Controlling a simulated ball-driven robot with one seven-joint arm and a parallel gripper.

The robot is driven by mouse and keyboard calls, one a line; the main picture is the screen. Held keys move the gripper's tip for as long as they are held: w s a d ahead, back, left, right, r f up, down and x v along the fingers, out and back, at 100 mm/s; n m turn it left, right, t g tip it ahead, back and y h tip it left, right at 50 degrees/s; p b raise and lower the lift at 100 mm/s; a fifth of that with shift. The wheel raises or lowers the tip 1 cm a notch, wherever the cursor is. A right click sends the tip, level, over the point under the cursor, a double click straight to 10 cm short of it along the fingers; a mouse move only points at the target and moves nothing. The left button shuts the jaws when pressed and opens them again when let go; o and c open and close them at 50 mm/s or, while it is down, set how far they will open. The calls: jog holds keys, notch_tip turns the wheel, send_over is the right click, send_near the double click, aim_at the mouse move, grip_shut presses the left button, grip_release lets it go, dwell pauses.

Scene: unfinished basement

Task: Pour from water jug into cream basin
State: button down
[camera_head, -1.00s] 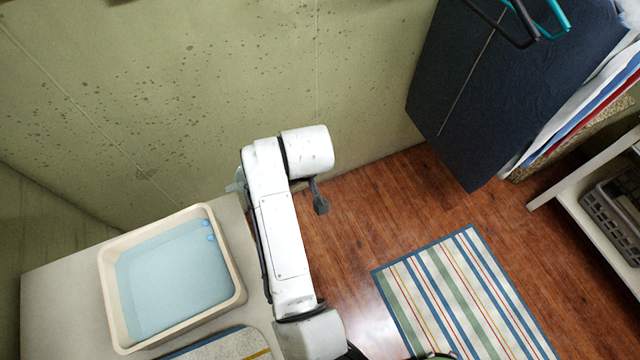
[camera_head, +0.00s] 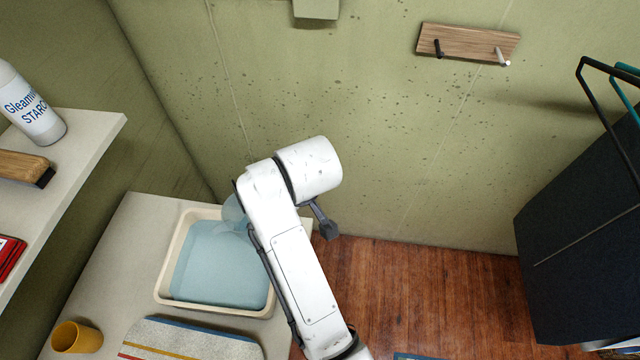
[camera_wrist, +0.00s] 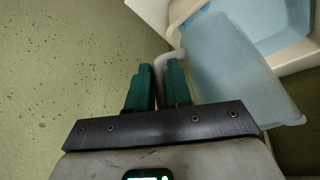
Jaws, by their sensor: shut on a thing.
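The cream basin (camera_head: 164,282) sits on a pale counter at lower left of the head view, with flat pale blue inside it. Its cream rim also shows at upper right of the wrist view (camera_wrist: 152,10). The translucent blue water jug (camera_head: 234,214) is over or beside the basin's far right corner, partly hidden behind my arm. In the wrist view the jug (camera_wrist: 225,70) fills the right of my gripper (camera_wrist: 160,82). The green fingers are shut on its pale handle. I cannot tell the jug's tilt or see any stream.
A yellow cup (camera_head: 76,338) and a striped board-like item (camera_head: 185,343) lie on the counter (camera_head: 118,262). A shelf (camera_head: 85,150) at left holds a starch bottle (camera_head: 30,105). The wall (camera_head: 390,150) stands close behind; a dark folded panel (camera_head: 580,250) is at right.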

jog(key=shift+s+a+r+n+t+h, duration=0.4)
jog(key=shift+s+a+r+n, duration=0.25)
jog(key=shift+s, duration=0.2)
dwell(0.6)
jog(key=shift+s+a+r+n+t+h, duration=0.35)
jog(key=shift+r+t+h, duration=0.4)
jog(key=shift+t, duration=0.25)
jog(key=shift+s+a+r+n+t+h, duration=0.2)
jog(key=shift+s+a+r+t+h, duration=0.15)
jog(key=shift+r+t+h, duration=0.55)
jog(key=shift+s+a+r+n+t+h, duration=0.35)
jog(key=shift+r+t+h, duration=0.3)
jog(key=shift+t, duration=0.45)
jog(key=shift+s+a+f+t+h, duration=0.15)
jog(key=shift+s+a+t+h, duration=0.4)
jog(key=shift+s+t, duration=0.25)
jog(key=shift+w+d, duration=0.1)
jog(key=shift+w, duration=0.05)
dwell(0.5)
